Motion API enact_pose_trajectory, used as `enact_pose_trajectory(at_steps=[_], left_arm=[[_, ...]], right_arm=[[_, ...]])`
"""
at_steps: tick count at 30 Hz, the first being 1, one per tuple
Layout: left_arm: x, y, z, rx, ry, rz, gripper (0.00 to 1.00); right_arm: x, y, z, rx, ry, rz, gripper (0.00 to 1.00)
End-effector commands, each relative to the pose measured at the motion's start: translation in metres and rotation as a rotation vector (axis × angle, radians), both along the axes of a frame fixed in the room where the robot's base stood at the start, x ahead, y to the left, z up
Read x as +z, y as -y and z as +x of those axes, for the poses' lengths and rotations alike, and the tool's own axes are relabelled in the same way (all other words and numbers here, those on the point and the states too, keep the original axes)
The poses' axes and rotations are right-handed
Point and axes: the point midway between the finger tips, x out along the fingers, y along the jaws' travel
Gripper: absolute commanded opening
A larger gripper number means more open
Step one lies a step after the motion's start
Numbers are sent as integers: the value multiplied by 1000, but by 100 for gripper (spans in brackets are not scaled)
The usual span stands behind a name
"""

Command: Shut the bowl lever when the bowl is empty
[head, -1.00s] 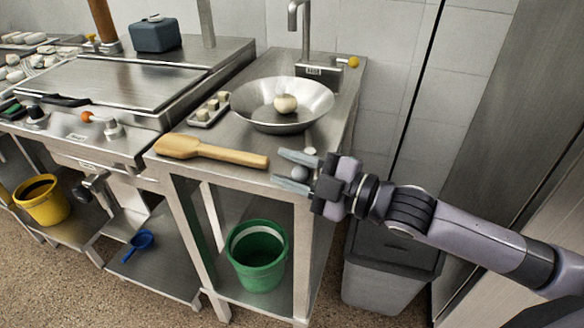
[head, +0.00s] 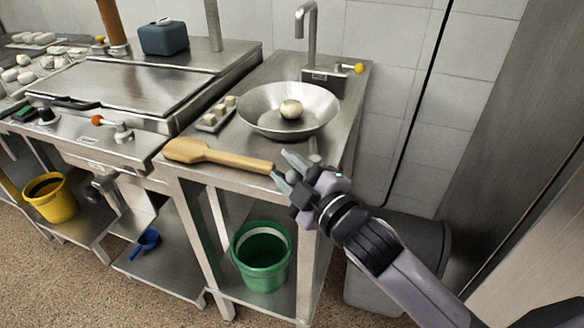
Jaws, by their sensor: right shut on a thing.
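The metal bowl (head: 255,115) stands on the steel counter by the sink tap, with a pale round thing (head: 291,109) lying in it. My left gripper is not in view.
A wooden paddle (head: 220,156) lies on the counter, its handle end close to my right fingertips. A tap with a yellow knob (head: 359,68) stands behind. A green bucket (head: 262,270) is on the shelf below.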

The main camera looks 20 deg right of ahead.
Motion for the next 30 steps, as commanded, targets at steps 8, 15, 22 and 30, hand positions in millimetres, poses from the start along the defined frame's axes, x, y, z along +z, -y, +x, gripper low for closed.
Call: enact_pose_trajectory(at_steps=[8, 15, 22, 30], left_arm=[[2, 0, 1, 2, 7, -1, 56], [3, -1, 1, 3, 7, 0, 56], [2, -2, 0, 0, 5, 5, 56], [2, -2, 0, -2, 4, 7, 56]], right_arm=[[-6, -3, 4, -89, -18, 7, 0], [-7, -2, 5, -115, -18, 4, 0], [-7, -2, 5, -116, -19, 2, 0], [-7, -2, 6, -117, -16, 0, 59]])
